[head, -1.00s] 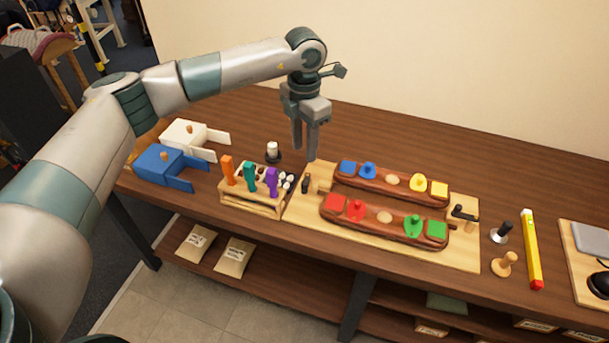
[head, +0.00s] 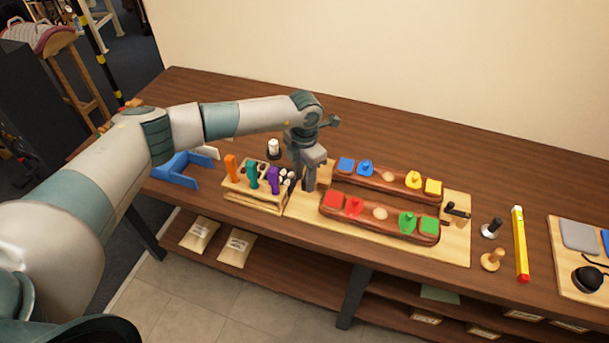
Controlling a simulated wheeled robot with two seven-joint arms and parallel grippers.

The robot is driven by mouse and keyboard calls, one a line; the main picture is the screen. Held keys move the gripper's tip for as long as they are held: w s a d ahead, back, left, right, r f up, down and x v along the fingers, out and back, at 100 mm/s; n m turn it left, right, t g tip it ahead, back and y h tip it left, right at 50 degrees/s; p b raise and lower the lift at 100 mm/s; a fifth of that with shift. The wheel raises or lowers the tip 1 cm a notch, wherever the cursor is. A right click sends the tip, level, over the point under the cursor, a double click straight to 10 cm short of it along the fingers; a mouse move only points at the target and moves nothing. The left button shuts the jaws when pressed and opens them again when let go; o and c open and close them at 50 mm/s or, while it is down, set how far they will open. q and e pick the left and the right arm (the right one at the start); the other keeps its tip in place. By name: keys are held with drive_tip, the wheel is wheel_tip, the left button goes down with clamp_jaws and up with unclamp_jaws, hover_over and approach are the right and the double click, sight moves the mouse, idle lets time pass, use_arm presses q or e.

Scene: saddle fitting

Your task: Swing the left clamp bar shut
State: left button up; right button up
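My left gripper (head: 310,186) points down at the left end of the pale wooden fixture board (head: 455,251). Its fingers hide most of the left clamp, so I cannot make out its bar or whether they touch it. The finger gap is not clear either. Two long brown pads lie side by side on the board: the back pad (head: 390,179) carries blue and yellow pieces, the front pad (head: 380,226) red and green ones. The right clamp (head: 456,210), with a dark bar, stands at the board's right end. My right gripper is out of view.
A wooden rack (head: 256,200) with orange, teal and purple handles stands close left of the gripper. A dark-based white-topped piece (head: 273,148) is behind it. A blue box (head: 178,170) is farther left, partly behind my arm. A yellow level (head: 520,245) lies to the right.

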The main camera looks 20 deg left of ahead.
use_arm(q)
clamp_jaws()
